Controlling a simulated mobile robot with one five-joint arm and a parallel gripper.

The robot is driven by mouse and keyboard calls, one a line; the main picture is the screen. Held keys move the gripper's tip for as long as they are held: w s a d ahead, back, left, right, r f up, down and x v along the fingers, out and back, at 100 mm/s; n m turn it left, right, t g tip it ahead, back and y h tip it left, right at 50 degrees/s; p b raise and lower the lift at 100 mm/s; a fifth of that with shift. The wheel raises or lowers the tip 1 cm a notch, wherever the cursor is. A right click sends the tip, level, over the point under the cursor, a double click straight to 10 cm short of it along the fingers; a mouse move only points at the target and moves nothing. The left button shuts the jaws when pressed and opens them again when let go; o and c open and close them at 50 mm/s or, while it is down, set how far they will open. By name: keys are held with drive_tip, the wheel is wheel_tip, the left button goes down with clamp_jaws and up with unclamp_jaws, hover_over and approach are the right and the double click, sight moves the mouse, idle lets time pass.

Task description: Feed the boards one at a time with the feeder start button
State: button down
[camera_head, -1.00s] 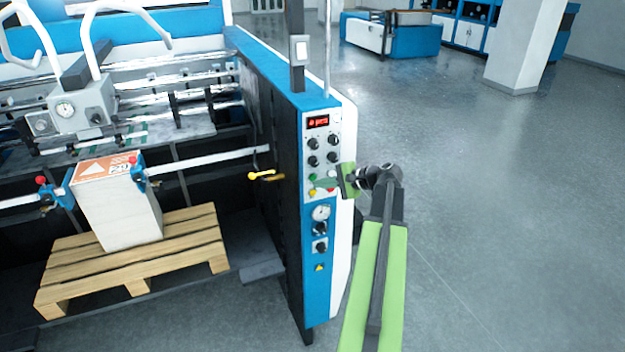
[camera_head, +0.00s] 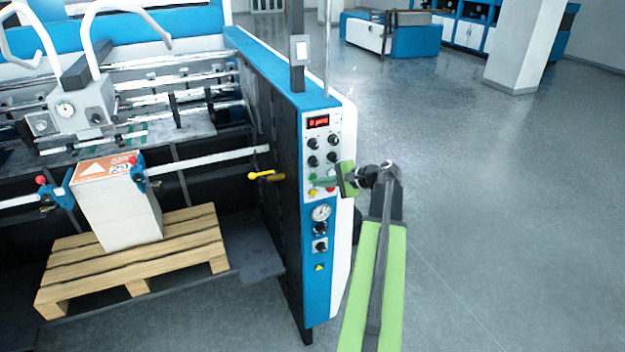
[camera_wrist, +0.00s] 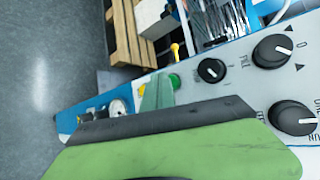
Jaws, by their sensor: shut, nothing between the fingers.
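The control panel (camera_head: 317,250) is on the end of the blue and white machine. It has a red-lit display (camera_head: 318,121), dark knobs and small coloured buttons. A green button (camera_head: 313,178) sits left of my gripper's tip; it also shows in the wrist view (camera_wrist: 174,82). My gripper (camera_head: 321,182) is shut and empty, its tip at or very close to the green button. I cannot tell whether it touches or presses it. A stack of boards (camera_head: 125,215) with an orange-printed top stands upright on a wooden pallet (camera_head: 190,245) inside the machine.
A yellow-handled lever (camera_head: 262,175) sticks out left of the panel. A gauge (camera_head: 320,212) and more knobs are below the buttons. A pillar (camera_head: 518,50) and blue-white cabinets (camera_head: 475,35) stand far back. The grey floor to the right is clear.

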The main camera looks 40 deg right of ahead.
drive_tip(key=shift+w+d, duration=0.2)
drive_tip(key=shift+w, duration=0.3)
idle(0.7)
drive_tip(key=shift+s+a, duration=0.3)
drive_tip(key=shift+s, duration=0.45)
